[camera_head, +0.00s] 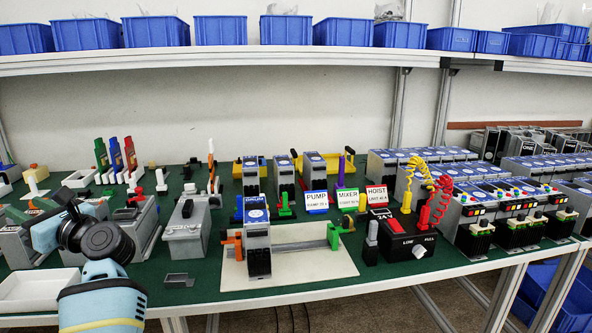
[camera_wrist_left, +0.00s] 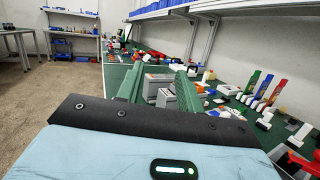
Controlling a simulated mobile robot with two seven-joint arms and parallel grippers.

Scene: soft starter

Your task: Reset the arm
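My left arm (camera_head: 100,300) comes in from the lower left in the head view, light blue with a black joint. My left gripper (camera_head: 36,207) is over the left end of the table, its green fingers spread. In the left wrist view the left gripper (camera_wrist_left: 160,72) is open, with a gap between its two green fingers. Grey boxes (camera_wrist_left: 160,84) show through this gap, beyond or between the fingers; I cannot tell how close. Nothing is seen clamped. My right gripper is in neither view.
The green-topped table (camera_head: 190,285) is crowded with grey devices. A pale board (camera_head: 300,268) carries one grey unit (camera_head: 257,255). A black control box (camera_head: 407,245) with coiled cables stands to its right. A white tray (camera_head: 30,290) lies beside my arm. Blue bins (camera_head: 220,30) line the shelf above.

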